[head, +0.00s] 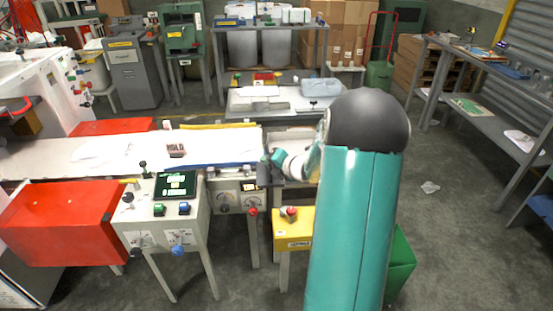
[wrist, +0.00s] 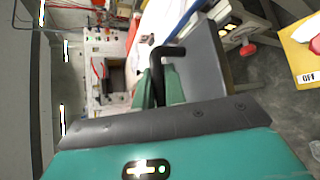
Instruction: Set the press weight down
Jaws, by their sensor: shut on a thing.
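The press weight shows in the wrist view as a grey block (wrist: 203,66) with a black bent handle (wrist: 158,62). My gripper (wrist: 160,88) is shut on the handle, its two green fingers on either side of it. In the head view my gripper (head: 275,160) is at the right end of the long white bench, with the dark grey weight (head: 264,175) just left of it. My own arm hides part of this area. I cannot tell whether the weight touches anything below.
A small block marked HOLD (head: 176,150) lies on the white bench (head: 225,147). A control stand (head: 160,210) with a screen stands in front. A yellow box with a red button (head: 290,225) is beside my arm. Floor at right is mostly clear.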

